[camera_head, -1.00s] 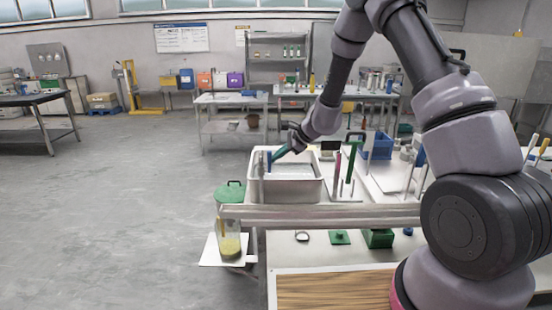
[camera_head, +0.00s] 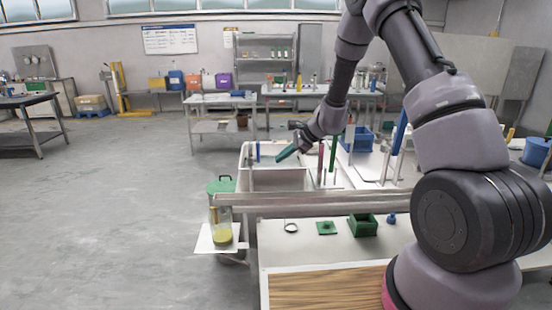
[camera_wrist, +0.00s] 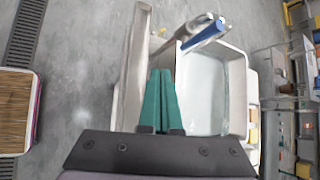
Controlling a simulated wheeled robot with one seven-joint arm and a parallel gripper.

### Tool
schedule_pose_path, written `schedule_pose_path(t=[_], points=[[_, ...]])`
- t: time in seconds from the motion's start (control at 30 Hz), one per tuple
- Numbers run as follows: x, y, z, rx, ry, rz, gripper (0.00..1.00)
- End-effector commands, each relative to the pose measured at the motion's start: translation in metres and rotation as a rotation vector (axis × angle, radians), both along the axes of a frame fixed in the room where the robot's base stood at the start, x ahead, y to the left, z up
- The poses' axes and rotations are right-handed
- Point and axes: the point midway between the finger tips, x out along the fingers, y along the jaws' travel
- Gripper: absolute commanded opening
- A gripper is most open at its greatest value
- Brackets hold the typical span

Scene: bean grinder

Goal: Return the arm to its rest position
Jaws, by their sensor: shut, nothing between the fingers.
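My gripper (camera_head: 286,153) has teal fingers that are shut and empty. In the head view it hangs from my arm over the right part of the white basin (camera_head: 246,170). In the wrist view the two teal fingers (camera_wrist: 160,95) lie side by side, beside the left wall of the basin (camera_wrist: 238,95). A blue-handled upright item (camera_wrist: 205,34) stands at the basin's far end in the wrist view.
A metal rail (camera_head: 320,204) crosses in front of the basin. A green box (camera_head: 363,226) and a wooden board (camera_head: 325,288) are in front. Upright coloured rods (camera_head: 334,150) stand right of the basin. Open floor lies left.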

Motion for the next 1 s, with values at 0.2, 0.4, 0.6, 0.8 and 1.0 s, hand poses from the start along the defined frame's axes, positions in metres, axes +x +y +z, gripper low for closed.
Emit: schedule_pose_path(t=[0.2, 0.4, 0.6, 0.8, 1.0], points=[[0.001, -0.002, 0.000, 0.000, -0.002, -0.002, 0.00], [0.000, -0.003, 0.010, -0.004, -0.015, 0.011, 0.00], [-0.024, -0.011, 0.088, -0.050, -0.122, 0.131, 0.00], [-0.079, -0.030, 0.179, -0.156, -0.265, 0.302, 0.00], [-0.145, -0.056, 0.245, -0.304, -0.399, 0.453, 0.00]])
